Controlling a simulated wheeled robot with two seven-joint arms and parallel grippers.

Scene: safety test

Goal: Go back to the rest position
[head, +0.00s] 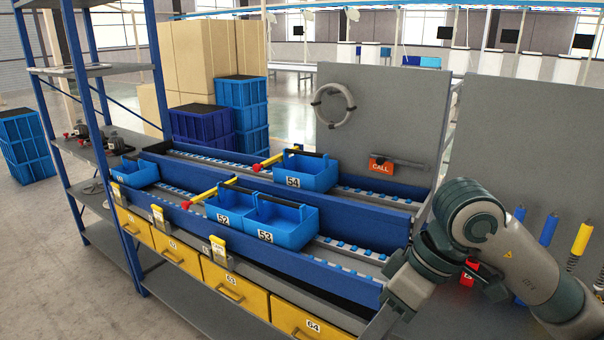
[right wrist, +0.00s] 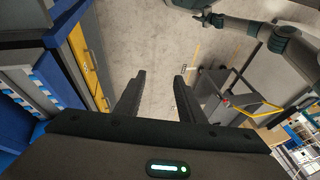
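My right arm (head: 500,245) enters the head view from the right and bends down in front of the workbench. Its gripper is not clearly visible there. In the right wrist view my right gripper (right wrist: 160,76) is open, its two dark fingers apart with only bare floor between them. It holds nothing. My left gripper does not show in the head view. Grey arm links of mine show at the top right of the right wrist view; no left fingers can be made out.
Blue bins 52 (head: 227,209), 53 (head: 285,222) and 54 (head: 308,174) sit on the roller rack (head: 350,205). Yellow drawers (head: 235,290) run below. A blue-framed shelf (head: 90,70) stands left. In the wrist view a grey cart (right wrist: 212,90) stands right of the fingers, drawers left.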

